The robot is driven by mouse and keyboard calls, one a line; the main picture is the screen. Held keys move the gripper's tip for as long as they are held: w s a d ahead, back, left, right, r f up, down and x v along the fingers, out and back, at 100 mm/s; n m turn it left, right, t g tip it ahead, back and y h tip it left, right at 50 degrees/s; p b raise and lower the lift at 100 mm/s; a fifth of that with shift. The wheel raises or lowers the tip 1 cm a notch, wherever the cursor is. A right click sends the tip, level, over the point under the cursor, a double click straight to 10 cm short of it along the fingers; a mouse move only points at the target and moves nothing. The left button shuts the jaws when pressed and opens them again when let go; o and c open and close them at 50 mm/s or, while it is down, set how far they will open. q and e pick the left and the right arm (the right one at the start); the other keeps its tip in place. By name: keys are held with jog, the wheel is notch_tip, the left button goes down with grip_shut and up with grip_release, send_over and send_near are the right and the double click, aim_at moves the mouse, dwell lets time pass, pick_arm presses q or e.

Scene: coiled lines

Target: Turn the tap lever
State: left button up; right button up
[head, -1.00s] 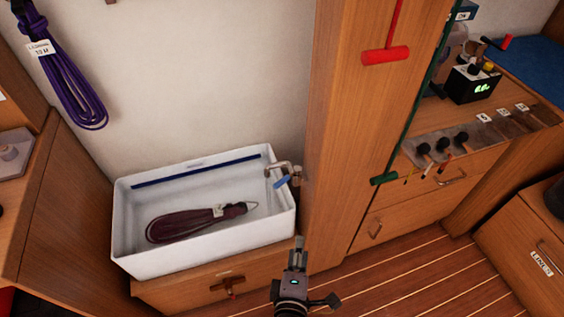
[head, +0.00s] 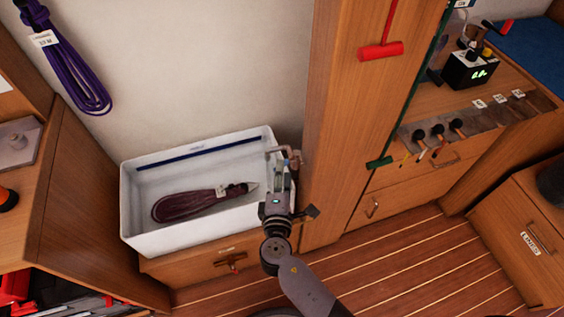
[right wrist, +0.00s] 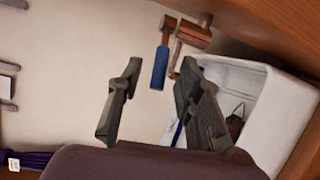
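The tap (head: 291,153) is on the wooden panel at the right end of the white sink. In the right wrist view, its metal body (right wrist: 192,33) has a lever with a blue grip (right wrist: 160,68). My right gripper (head: 278,168) is over the sink's right end, close to the tap, and hides most of the lever in the head view. In the right wrist view, my right gripper (right wrist: 160,77) is open, and the blue grip appears between its fingertips with gaps on both sides. I cannot tell the exact depth. My left gripper is not in view.
The white sink (head: 135,213) holds a dark coiled line (head: 190,204). A purple coil (head: 70,62) hangs on the wall.

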aim_at(286, 162)
jog(key=shift+w+d+f, duration=0.1)
jog(key=shift+w+f, duration=0.05)
jog(key=shift+w, duration=0.75)
jog(key=shift+w+f, duration=0.1)
jog(key=shift+w, duration=0.8)
jog(key=shift+c, duration=0.5)
grip_shut()
